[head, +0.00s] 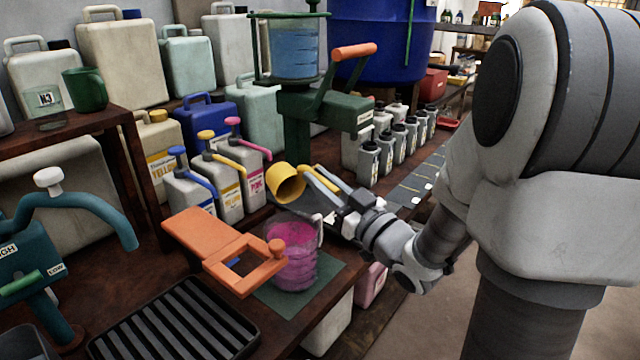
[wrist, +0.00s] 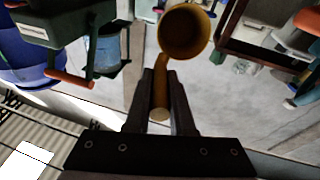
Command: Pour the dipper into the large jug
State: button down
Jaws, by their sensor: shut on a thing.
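My gripper (head: 338,196) is shut on the handle of the yellow dipper (head: 286,184). In the wrist view my gripper (wrist: 160,78) has the dipper's handle between its fingers, and the dipper's cup (wrist: 184,36) is beyond the fingertips. The cup is tipped on its side, above and behind the jug in the head view, and apart from it. I cannot make out any liquid in the cup. The large jug (head: 292,268) is clear, holds pink liquid and stands upright on a green mat (head: 325,285). An orange frame partly hides its left side.
The orange frame (head: 215,240) reaches close to the jug from the left. Pump bottles (head: 228,188) stand left of the dipper. A green stand (head: 325,112) with an orange lever rises behind. A black ribbed tray (head: 175,320) lies in front, and small grey bottles (head: 385,150) stand behind.

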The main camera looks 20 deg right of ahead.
jog(key=shift+s+d+f+t+y+b, duration=0.25)
jog(key=shift+s+f+t+y+b, duration=0.6)
jog(key=shift+b, duration=2.7)
jog(key=shift+w+r+t+h+p, duration=0.2)
jog(key=shift+r+t+h+p, duration=0.1)
jog(key=shift+r+h, duration=0.1)
